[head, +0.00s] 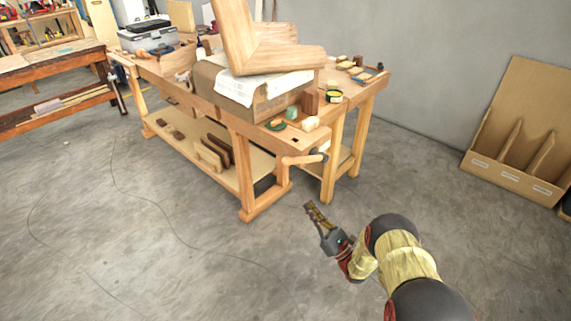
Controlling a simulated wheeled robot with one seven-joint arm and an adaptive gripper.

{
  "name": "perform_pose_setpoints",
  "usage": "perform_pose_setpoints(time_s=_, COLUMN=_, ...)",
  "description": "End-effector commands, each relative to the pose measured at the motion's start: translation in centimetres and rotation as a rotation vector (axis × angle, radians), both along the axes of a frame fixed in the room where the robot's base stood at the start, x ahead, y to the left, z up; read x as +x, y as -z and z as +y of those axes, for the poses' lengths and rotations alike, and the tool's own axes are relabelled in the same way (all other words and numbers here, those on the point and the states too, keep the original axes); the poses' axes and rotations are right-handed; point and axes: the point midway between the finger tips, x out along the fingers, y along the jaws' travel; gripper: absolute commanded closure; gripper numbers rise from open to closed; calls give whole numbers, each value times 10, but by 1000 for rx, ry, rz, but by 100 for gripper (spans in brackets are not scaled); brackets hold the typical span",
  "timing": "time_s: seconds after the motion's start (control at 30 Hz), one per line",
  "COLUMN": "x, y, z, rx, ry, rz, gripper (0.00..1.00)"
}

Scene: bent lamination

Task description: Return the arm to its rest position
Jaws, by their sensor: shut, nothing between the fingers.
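My arm reaches in from the lower right of the head view, over the bare concrete floor. My gripper (314,211) is at the end of it, in front of the workbench's right end. It points up and to the left in the picture. Its fingers are together and hold nothing. It appears apart from the workbench (262,128), with floor showing around it.
The workbench carries a cardboard box (221,98), a wooden frame piece (238,32) and small blocks. A vise handle (303,158) juts from its near end. A cardboard divider rack (515,135) leans at the right wall. Another bench (52,64) stands at left. The front floor is clear.

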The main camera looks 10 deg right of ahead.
Motion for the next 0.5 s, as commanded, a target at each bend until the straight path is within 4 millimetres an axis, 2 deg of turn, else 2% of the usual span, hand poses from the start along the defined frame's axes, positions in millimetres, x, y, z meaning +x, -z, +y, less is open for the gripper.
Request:
perform_pose_setpoints(time_s=0.13, x=2, y=2, z=0, rx=-14, ry=9, rz=4, gripper=100)
perform_pose_setpoints(time_s=0.2, x=5, y=14, z=8, rx=-51, ry=-2, rz=37, gripper=100)
perform_pose_setpoints(time_s=0.27, x=0, y=31, z=24, rx=-96, ry=-48, rz=85, gripper=100)
perform_pose_setpoints(time_s=0.4, x=-36, y=80, z=79, rx=-242, ry=-240, rz=232, gripper=100)
perform_pose_setpoints(time_s=0.5, x=-67, y=84, z=112, rx=-403, ry=-409, rz=272, gripper=100)
